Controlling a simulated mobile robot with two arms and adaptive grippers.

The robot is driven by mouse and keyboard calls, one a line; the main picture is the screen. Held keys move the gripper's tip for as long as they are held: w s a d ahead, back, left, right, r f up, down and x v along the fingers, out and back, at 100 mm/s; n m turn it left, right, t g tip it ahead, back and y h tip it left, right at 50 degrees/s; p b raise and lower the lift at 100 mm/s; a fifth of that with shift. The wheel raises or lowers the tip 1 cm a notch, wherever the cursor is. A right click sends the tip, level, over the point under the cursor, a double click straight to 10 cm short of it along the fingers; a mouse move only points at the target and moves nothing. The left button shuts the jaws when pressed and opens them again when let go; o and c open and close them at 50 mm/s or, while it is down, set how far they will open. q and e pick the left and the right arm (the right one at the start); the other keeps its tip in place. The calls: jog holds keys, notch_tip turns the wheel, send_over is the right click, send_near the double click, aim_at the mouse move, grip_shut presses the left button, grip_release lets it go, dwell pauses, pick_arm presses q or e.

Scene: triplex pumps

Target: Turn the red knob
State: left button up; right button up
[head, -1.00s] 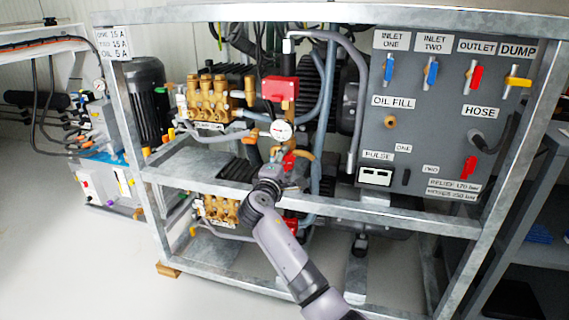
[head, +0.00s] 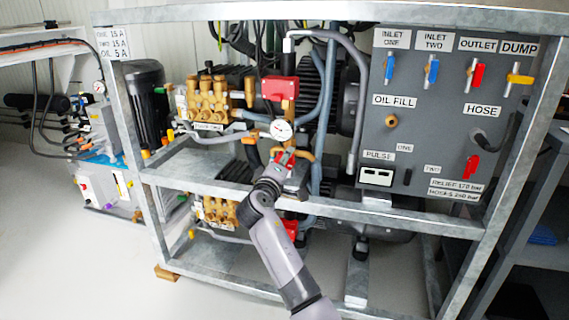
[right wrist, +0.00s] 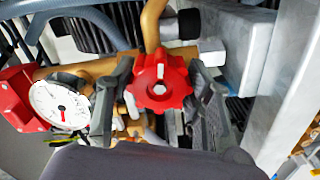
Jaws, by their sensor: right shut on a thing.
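The red knob (right wrist: 160,82) is a lobed wheel with a pale hexagonal centre and a white mark, in the middle of the right wrist view. My right gripper (right wrist: 161,96) has one dark finger on each side of it and is shut on it. In the head view my right gripper (head: 284,159) is at the pump pipework below the dial gauge (head: 281,130), and it mostly hides the knob there. The gauge also shows left of the knob in the right wrist view (right wrist: 60,104). My left gripper is not in view.
A galvanised frame bar (head: 340,209) crosses in front, just below my right gripper. Brass pump heads (head: 207,100) stand to the left. A grey panel (head: 440,130) with coloured valve handles is to the right. Hoses and pipes crowd the space around the knob.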

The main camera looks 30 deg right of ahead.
jog(key=shift+f, duration=0.1)
jog(key=o, duration=1.1)
jog(key=shift+o, duration=0.2)
jog(key=v, duration=1.2)
